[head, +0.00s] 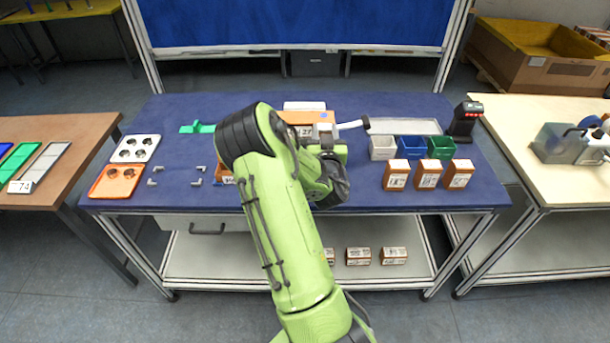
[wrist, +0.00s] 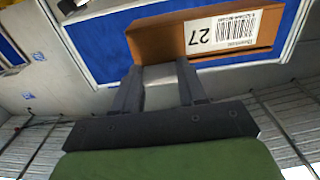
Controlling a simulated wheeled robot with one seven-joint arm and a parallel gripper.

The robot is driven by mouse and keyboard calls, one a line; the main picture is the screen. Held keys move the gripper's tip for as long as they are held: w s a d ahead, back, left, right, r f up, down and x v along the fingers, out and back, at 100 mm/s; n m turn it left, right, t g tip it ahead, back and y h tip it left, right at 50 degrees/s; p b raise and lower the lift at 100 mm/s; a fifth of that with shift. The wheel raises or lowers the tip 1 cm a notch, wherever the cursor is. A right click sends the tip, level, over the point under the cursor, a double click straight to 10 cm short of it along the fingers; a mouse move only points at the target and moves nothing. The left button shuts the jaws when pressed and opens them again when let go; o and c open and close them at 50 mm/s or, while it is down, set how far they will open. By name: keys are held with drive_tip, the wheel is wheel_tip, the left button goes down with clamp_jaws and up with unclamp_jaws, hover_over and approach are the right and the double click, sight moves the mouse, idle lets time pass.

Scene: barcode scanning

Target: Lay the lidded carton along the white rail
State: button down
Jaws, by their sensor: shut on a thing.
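The brown carton (head: 290,118), with a white label reading 27, is up at the back middle of the blue table, partly hidden by my arm. It also shows at the top of the wrist view (wrist: 175,38), its barcode label upside down. My gripper (wrist: 158,75) is shut, with a pale grey block between its fingers, right against the carton's edge. The block seems to belong to the carton. In the head view my wrist hides the fingers. A white bar (head: 305,105) shows behind the carton. I cannot tell whether it is the white rail.
Three small bins (head: 411,147) and three labelled brown boxes (head: 428,175) stand at the right. A flat grey tray (head: 404,126) and a black scanner (head: 464,121) are behind them. White and orange trays (head: 117,181) lie at the left. Grey corner brackets (head: 197,182) mark bare table beside my arm.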

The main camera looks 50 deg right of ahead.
wheel_tip(320, 180, down, 18)
drive_tip(key=b, duration=1.7)
drive_tip(key=shift+a+r, duration=0.1)
drive_tip(key=shift+r, duration=0.05)
drive_tip(key=c, duration=0.6)
unclamp_jaws()
